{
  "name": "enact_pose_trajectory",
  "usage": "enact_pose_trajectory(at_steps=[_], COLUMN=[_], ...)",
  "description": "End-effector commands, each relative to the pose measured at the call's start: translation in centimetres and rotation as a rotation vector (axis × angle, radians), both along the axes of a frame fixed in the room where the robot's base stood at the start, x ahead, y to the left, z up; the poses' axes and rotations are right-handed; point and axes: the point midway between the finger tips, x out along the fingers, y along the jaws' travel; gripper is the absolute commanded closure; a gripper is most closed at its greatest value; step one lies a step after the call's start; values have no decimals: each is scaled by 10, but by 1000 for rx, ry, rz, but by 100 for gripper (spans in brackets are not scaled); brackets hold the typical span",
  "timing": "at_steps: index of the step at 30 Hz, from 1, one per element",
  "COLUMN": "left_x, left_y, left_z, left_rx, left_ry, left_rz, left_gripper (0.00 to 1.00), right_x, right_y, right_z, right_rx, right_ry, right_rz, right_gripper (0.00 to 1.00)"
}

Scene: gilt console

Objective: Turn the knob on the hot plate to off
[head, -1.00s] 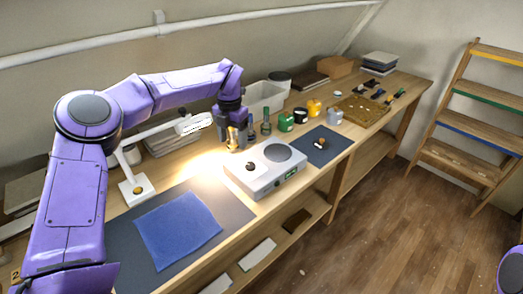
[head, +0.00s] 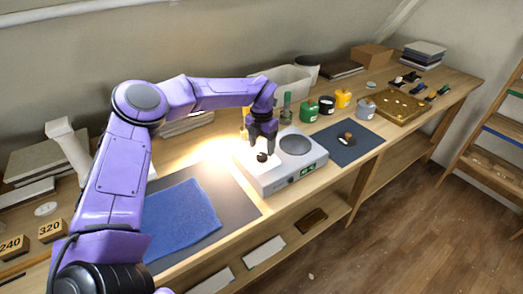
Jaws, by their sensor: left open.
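The hot plate (head: 268,181) is a white box on the bench, with a round grey heating disc (head: 295,145) on its top and a small green-lit display (head: 307,170) on its front face. I cannot tell whether the fingers touch the knob. My right gripper is out of view.
A blue cloth (head: 180,222) lies on a dark mat left of the hot plate. Green, dark and yellow jars (head: 343,98) stand behind it. A dark blue mat (head: 345,142) with small items lies to its right. Wooden blocks marked 240 and 320 (head: 52,230) sit at far left.

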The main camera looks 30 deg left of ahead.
Motion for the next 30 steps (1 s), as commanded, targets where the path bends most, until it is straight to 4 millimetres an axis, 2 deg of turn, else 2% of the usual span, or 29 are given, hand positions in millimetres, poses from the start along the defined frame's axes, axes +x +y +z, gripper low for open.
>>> enact_pose_trajectory(at_steps=[1, 6, 15, 16, 21, 30], left_x=[-1, 0, 0, 0, 0, -1], left_y=[0, 0, 1, 1, 1, 1], left_z=[-8, -32, -38, -38, -38, -39], left_rx=[-1, -1, 0, 0, 0, -1], left_ry=[4, 1, -1, -1, -1, 0], left_rz=[0, 1, 1, 1, 2, 28], left_gripper=[33, 33, 33, 37, 90, 89], right_x=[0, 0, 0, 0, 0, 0], right_y=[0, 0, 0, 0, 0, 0], right_z=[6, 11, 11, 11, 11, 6], right_rx=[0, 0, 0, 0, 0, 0], right_ry=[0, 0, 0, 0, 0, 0], right_rz=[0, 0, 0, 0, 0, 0], right_gripper=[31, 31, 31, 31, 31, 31])
